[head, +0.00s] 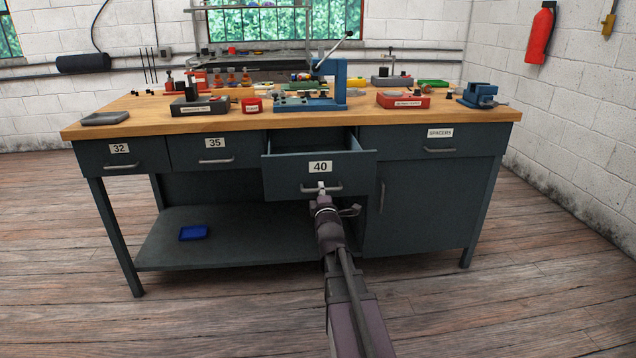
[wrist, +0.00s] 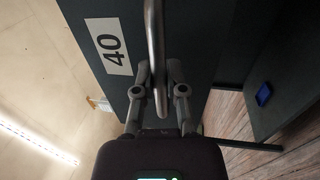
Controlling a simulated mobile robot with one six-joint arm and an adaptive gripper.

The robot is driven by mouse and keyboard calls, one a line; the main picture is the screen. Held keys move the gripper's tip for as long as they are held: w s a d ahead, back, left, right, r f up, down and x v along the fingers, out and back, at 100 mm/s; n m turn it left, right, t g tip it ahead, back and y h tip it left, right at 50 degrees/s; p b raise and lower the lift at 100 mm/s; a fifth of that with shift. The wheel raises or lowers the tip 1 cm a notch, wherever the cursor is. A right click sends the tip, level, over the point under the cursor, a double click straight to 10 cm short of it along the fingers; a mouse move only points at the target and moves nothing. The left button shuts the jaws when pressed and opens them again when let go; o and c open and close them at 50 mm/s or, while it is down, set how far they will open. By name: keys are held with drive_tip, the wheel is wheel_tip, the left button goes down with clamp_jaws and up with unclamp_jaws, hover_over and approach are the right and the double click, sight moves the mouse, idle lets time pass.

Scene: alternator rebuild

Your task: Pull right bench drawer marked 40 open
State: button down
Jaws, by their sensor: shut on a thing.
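The drawer marked 40 (head: 283,178) is pulled out from the bench, with its open top and inside showing in the head view. Its front with the 40 label also shows in the wrist view (wrist: 110,46). A grey bar handle (head: 334,189) crosses the drawer front below the label. My gripper (head: 321,191) is shut on this handle, near its middle. In the wrist view the handle (wrist: 154,45) runs between the two fingers of my gripper (wrist: 159,80). My gripper hides part of the handle in the head view.
Drawers 32 (head: 121,159) and 35 (head: 215,158) and the spacers drawer (head: 405,144) are closed. A cupboard door (head: 420,205) is right of drawer 40. A blue tray (head: 193,232) lies on the lower shelf (head: 240,246). The wooden floor before the bench is clear.

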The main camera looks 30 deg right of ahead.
drive_tip(key=shift+r+v, duration=0.15)
drive_tip(key=shift+v, duration=0.65)
drive_tip(key=shift+r+v, duration=0.15)
drive_tip(key=shift+v, duration=0.65)
drive_tip(key=shift+a, duration=0.1)
drive_tip(key=c, duration=0.7)
unclamp_jaws()
drive_tip(key=shift+s, duration=0.1)
